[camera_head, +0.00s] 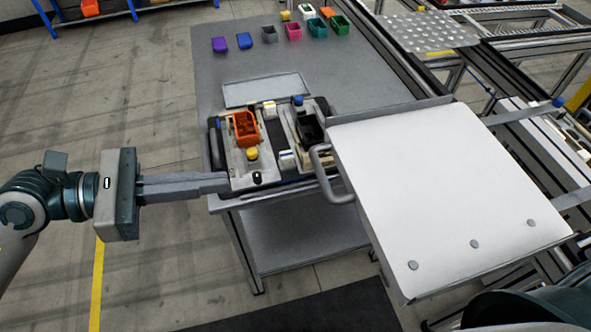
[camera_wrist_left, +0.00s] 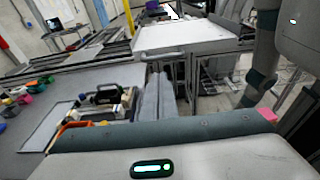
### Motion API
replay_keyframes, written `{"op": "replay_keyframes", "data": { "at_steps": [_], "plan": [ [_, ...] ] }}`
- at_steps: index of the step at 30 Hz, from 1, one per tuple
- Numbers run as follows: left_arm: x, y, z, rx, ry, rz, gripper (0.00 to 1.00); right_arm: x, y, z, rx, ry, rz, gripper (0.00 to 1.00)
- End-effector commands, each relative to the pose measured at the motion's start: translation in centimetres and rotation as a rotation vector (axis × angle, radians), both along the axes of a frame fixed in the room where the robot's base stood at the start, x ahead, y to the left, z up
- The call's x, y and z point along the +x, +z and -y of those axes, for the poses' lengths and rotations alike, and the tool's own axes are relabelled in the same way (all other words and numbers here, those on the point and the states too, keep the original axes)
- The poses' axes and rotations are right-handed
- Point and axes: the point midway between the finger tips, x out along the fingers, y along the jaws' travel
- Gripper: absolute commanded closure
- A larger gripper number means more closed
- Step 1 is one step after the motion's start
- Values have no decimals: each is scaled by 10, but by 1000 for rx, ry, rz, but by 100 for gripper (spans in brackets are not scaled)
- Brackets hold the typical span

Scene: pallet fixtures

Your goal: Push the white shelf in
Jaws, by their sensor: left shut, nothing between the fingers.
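The white shelf (camera_head: 445,185) is a flat white panel with three round studs along its near edge, sticking out at the right of the grey table. Its grey handle (camera_head: 327,175) is on its left side, facing my left gripper. My left gripper (camera_head: 226,182) is shut and empty, beside the pallet fixture's left front corner and well left of the handle, apart from it. In the left wrist view, the shelf (camera_wrist_left: 185,36) and its handle (camera_wrist_left: 163,56) lie beyond the shut fingers (camera_wrist_left: 160,80). My right gripper is not visible.
A pallet fixture (camera_head: 270,185) with an orange bin (camera_head: 245,128) and a black bin (camera_head: 310,130) sits on the grey table (camera_head: 215,85). Several small coloured bins stand at the table's back. Rails and a conveyor frame (camera_head: 530,150) run beside the shelf. The floor at left is clear.

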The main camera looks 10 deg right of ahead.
Motion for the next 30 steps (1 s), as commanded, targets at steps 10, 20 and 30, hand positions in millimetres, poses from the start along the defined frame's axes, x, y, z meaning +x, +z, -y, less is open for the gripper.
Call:
{"op": "replay_keyframes", "data": {
  "at_steps": [10,20,30],
  "plan": [
    [1,0,9,-4,1,-4,100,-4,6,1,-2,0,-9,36],
    [2,-5,52,-6,-1,-5,100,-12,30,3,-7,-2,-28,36],
    [5,-18,109,-4,0,-7,100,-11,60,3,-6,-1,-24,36]
  ]
}}
